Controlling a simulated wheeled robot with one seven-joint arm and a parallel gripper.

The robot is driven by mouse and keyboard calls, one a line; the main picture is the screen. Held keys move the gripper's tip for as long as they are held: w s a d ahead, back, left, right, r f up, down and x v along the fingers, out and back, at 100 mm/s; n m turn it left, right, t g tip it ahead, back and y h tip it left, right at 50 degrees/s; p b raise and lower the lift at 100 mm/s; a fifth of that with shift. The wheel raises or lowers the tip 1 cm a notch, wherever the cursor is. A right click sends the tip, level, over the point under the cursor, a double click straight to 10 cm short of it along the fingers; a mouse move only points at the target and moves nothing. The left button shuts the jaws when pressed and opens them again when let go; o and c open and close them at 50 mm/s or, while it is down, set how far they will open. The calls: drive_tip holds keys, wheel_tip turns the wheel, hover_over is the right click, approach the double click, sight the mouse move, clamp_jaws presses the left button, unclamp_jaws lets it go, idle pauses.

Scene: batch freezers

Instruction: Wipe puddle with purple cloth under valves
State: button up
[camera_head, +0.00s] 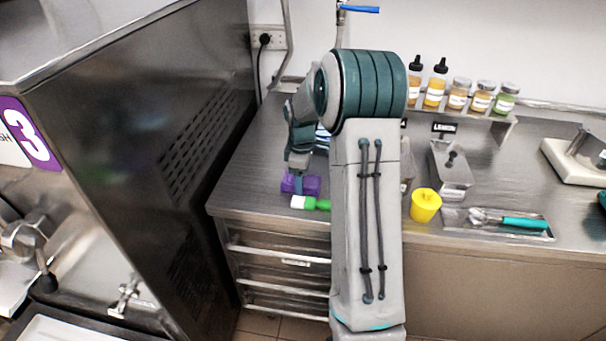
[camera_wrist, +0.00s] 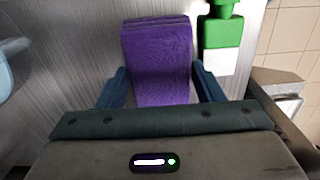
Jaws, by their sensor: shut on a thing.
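The purple cloth (camera_head: 312,186) is a folded block on the steel counter at its left part; it also shows in the wrist view (camera_wrist: 157,50) between the two blue fingers. My gripper (camera_head: 298,182) points down and is shut on the cloth. I cannot tell whether the cloth touches the counter or is just above it. Metal valve fittings (camera_head: 126,298) show at the lower left, on the machine front. A blue-handled valve (camera_head: 361,9) is on the wall pipe at the top. No puddle can be made out in either view.
A green and white bottle (camera_head: 310,203) lies close right of the cloth, near the counter's front edge. A yellow cup (camera_head: 425,205), a tray with a scoop (camera_head: 496,222) and a rack of bottles (camera_head: 458,94) are farther right. The dark freezer (camera_head: 150,150) bounds the left side.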

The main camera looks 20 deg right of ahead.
drive_tip(key=shift+r, duration=0.1)
drive_tip(key=shift+r+p, duration=2.15)
drive_tip(key=shift+r, duration=0.8)
wheel_tip(320, 180, up, 3)
drive_tip(key=shift+p, duration=1.05)
drive_tip(key=shift+s, duration=0.1)
